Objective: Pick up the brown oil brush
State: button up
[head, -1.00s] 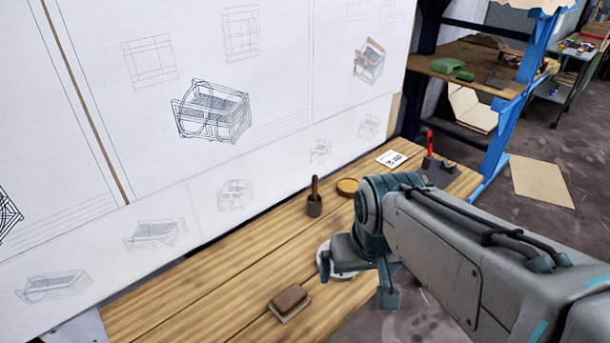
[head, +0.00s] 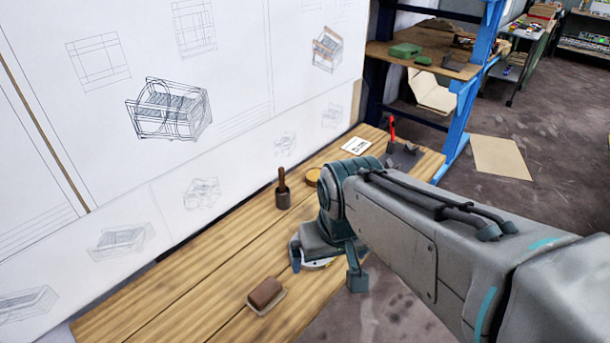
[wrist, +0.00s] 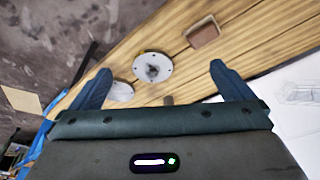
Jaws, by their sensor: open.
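A brown block (head: 266,292) with a paler underside, brush-like, lies on the workbench near its front edge; it also shows in the wrist view (wrist: 203,32). A brown upright handle (head: 282,180) on a dark round base (head: 283,200) stands farther back. I cannot tell for sure which one is the oil brush. My gripper (wrist: 160,68) is open and empty, with both blue fingers apart. It hangs above the bench, over a white disc (wrist: 152,67), right of the brown block in the head view. In the head view my wrist hides most of the disc.
The wooden workbench (head: 190,290) runs along a white drawing board (head: 240,60). A round tan lid or dish (head: 313,177), a white card (head: 354,145) and a dark holder with a red item (head: 392,128) sit toward its far end. A blue-framed shelf (head: 458,115) stands beyond.

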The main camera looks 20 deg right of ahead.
aim_at(281, 170)
jog(key=z, duration=0.45)
jog(key=k, duration=0.55)
jog(key=z, duration=1.05)
jog(key=i, duration=1.2)
jog(key=u, duration=1.35)
jog(key=i, duration=0.95)
jog(key=u, duration=0.2)
